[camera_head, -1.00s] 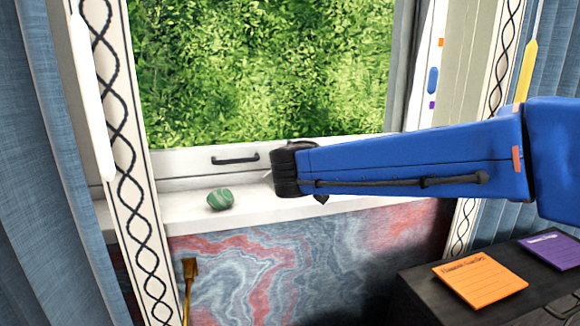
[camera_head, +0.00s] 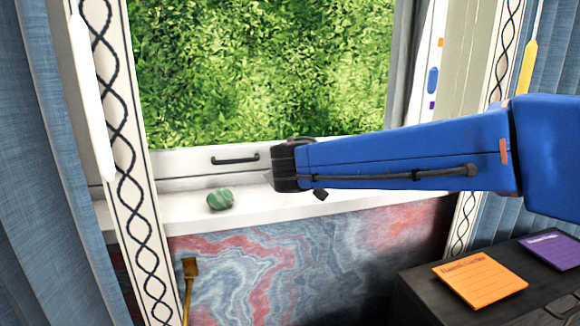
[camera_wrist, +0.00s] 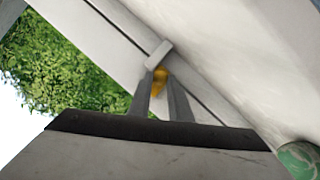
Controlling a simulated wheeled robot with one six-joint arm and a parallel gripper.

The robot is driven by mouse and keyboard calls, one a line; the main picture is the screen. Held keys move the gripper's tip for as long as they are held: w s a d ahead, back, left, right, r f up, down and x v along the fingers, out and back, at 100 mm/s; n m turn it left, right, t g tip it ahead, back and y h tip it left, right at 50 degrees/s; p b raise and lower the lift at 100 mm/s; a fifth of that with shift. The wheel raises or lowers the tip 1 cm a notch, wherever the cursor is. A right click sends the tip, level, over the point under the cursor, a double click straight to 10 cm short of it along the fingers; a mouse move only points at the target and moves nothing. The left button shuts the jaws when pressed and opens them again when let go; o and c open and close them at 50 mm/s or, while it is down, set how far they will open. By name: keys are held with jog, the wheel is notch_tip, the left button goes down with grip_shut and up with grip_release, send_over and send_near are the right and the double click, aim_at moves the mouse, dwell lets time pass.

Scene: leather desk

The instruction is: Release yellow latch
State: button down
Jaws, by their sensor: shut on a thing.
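The yellow latch (camera_wrist: 161,76) shows in the wrist view as a small orange-yellow piece below a pale grey block (camera_wrist: 159,54) at the window frame. My gripper (camera_wrist: 160,88) has its two grey fingers on either side of the latch, shut on it. In the head view my gripper (camera_head: 269,179) is at the lower window frame, just above the sill, and its fingertips are mostly hidden by my blue arm. The latch is hidden in that view.
A green striped stone (camera_head: 220,199) sits on the white sill (camera_head: 180,210), left of my gripper. A black handle (camera_head: 235,159) is on the window frame. A dark cabinet with an orange notepad (camera_head: 480,281) and a purple one (camera_head: 551,249) stands at lower right.

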jog(key=shift+s+r+g, duration=0.1)
jog(key=shift+r+g, duration=0.6)
jog(key=shift+g, duration=0.6)
jog(key=g, duration=0.1)
jog(key=r+g, duration=0.1)
jog(key=shift+r+n+g+h, duration=0.2)
jog(key=shift+n+g+h, duration=0.1)
jog(key=shift+g, duration=0.1)
jog(key=shift+w+a+r+n+g+h, duration=0.1)
jog(key=shift+w+r+n+g+h, duration=0.3)
jog(key=shift+g, duration=0.85)
jog(key=shift+w+a+r+m+g, duration=0.15)
jog(key=shift+r+g, duration=0.5)
jog(key=shift+g, duration=0.55)
jog(key=shift+w+d+r+n+g+h, duration=0.1)
jog(key=shift+w+r+n+g+h, duration=0.3)
jog(key=shift+g, duration=0.85)
jog(key=shift+r, duration=0.15)
jog(key=c, duration=1.6)
grip_release()
jog(key=shift+c, duration=0.2)
